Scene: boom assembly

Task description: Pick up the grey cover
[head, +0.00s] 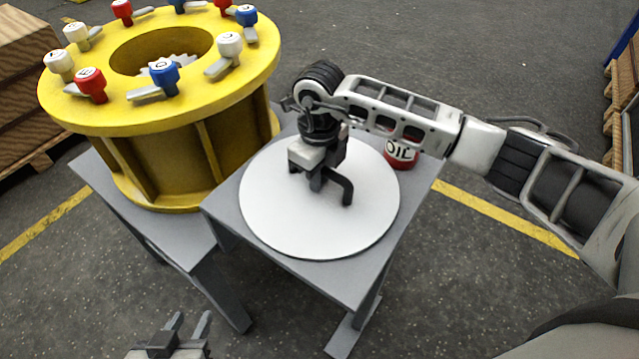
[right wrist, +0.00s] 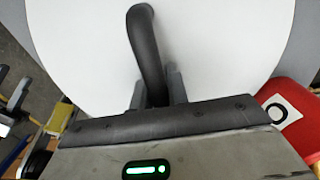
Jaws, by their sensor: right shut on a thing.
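The grey cover (head: 275,215) is a pale, flat round disc with a dark bent handle (head: 346,188) at its middle. It lies on the grey table in the head view. My right gripper (head: 318,182) is over the disc and shut on the handle. In the right wrist view the handle (right wrist: 148,55) passes between the two fingers of my right gripper (right wrist: 155,90), with the pale disc (right wrist: 220,50) behind it. My left gripper (head: 190,325) is low in the head view, apart from the tables, with its two fingers spread and nothing between them.
A yellow ring-shaped housing (head: 165,115) with several red, white and blue knobs stands on a grey stand to the left. A red oil can (head: 402,155) stands behind the disc, beside my right arm; it also shows in the right wrist view (right wrist: 290,115). Grey table (head: 350,285) edges surround the disc.

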